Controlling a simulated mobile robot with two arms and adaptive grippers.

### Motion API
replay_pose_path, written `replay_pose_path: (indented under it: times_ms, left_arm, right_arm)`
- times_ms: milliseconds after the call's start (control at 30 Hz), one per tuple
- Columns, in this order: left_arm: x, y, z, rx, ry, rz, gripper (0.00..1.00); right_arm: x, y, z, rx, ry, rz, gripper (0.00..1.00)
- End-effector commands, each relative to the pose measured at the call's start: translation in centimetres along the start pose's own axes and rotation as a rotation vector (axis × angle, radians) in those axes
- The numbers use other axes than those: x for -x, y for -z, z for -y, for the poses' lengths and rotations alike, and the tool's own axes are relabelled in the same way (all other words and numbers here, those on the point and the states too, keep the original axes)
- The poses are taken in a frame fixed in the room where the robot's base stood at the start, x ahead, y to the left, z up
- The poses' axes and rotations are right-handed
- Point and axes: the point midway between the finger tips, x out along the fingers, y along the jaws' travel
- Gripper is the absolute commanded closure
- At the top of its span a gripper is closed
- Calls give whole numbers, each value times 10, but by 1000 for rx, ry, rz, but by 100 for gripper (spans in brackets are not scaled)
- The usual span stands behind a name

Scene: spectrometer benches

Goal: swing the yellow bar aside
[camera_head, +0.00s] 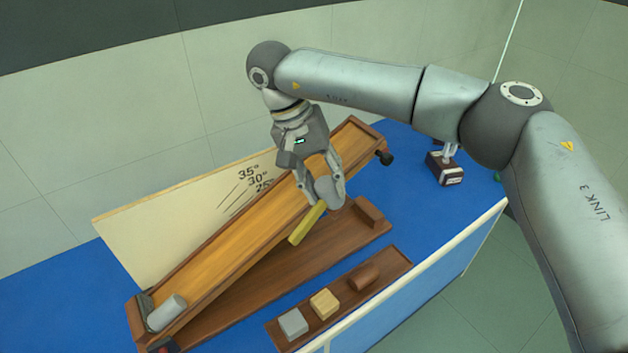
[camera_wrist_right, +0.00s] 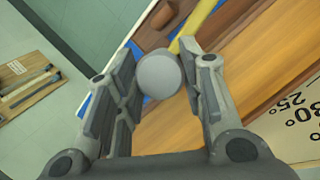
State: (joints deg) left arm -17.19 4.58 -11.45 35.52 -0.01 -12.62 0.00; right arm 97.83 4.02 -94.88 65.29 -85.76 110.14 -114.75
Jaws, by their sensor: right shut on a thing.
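The yellow bar (camera_head: 307,223) slants across the lower edge of the raised wooden ramp (camera_head: 237,245), below my right gripper (camera_head: 322,190). In the right wrist view the bar (camera_wrist_right: 196,27) runs up from beside the right fingertip. My right gripper (camera_wrist_right: 160,65) is shut on a round grey knob (camera_wrist_right: 158,76), which sits between its fingers next to the bar. The join between knob and bar is hidden. A grey cylinder (camera_head: 167,313) lies at the ramp's low end. My left gripper is not in view.
A pale angle board (camera_head: 150,225) stands behind the ramp. A dark device (camera_head: 444,169) stands at right. Blue bench top (camera_head: 425,210) is clear between.

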Motion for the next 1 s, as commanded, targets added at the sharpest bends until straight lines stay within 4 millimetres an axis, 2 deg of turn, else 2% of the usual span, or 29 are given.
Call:
replay_pose_path:
  times_ms: [567,600,767,1000]
  left_arm:
    - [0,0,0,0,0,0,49]
    - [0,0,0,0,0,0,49]
    - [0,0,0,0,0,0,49]
    - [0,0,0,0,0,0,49]
  right_arm:
    - [-1,0,-4,9,-6,-1,100]
    - [-1,0,-4,9,-6,-1,61]
    - [-1,0,-4,9,-5,0,42]
    - [-1,0,-4,9,-5,2,42]
